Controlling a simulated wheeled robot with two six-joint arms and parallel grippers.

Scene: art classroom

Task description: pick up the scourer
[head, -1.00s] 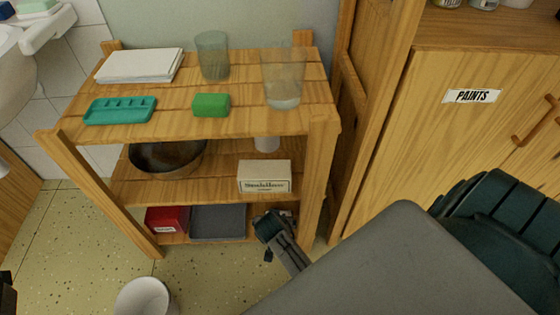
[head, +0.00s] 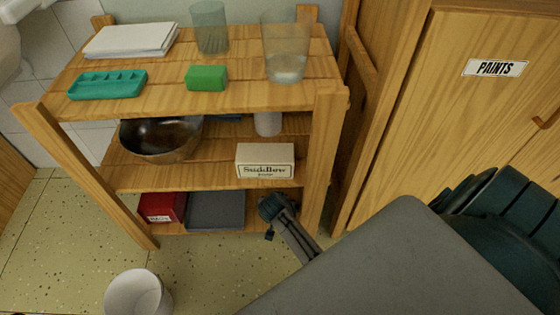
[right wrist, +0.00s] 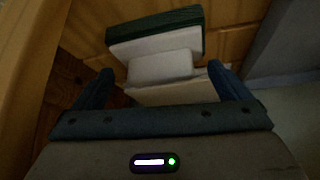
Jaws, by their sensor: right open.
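My right gripper (head: 276,206) is at the front of the bottom shelf, on its right side. It also shows in the right wrist view (right wrist: 161,72), open, with its two dark fingers apart. Ahead of and between the fingers lies a pale block (right wrist: 160,67). Behind it is a larger block with a dark green layer (right wrist: 155,25) over a pale body, which looks like a scourer, though the dim view leaves this unsure. Nothing is clearly gripped. In the head view my gripper hides that part of the shelf. My left gripper is out of view.
The wooden shelf's top (head: 150,101) holds a green block (head: 206,78), teal tray (head: 107,84), paper and two glasses. A bowl (head: 162,138) and white box (head: 265,161) stand on the middle shelf. A red box (head: 162,207) and grey tray (head: 215,210) are left of my gripper.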

